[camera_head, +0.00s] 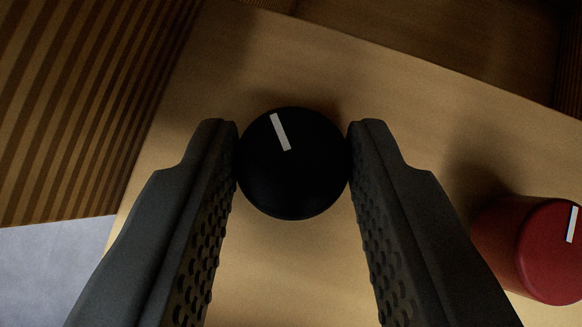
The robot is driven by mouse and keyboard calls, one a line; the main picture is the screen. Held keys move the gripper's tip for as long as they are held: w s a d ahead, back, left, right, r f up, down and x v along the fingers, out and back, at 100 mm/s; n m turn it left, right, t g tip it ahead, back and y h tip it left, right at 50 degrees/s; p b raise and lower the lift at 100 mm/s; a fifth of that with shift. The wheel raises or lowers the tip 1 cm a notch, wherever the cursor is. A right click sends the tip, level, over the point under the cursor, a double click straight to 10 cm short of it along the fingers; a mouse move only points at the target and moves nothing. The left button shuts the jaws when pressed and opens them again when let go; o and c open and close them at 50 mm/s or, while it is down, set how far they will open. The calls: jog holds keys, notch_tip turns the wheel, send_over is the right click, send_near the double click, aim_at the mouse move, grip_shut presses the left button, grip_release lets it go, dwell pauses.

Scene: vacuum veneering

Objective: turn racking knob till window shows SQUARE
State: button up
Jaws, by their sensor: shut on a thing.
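A round black knob (294,175) with a white pointer mark is in the middle of the camera_head view. Its mark runs from near the upper rim down toward the middle, tilted a little to the left at the top. My gripper (293,150) is shut on the black knob, one finger against its left side and one against its right. No window and no word such as SQUARE can be seen in this view. No label tells whether this is the racking knob.
A red knob (550,252) with a white mark stands at the lower right, partly cut off by the frame. Both knobs sit on a tan panel (420,100). A striped brown surface (80,90) is at the left, with a grey area (50,270) below it.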

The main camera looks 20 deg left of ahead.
dwell(0.4)
jog(key=o, duration=1)
jog(key=shift+s+r, duration=0.1)
jog(key=shift+v, duration=3.65)
jog(key=shift+d, duration=0.15)
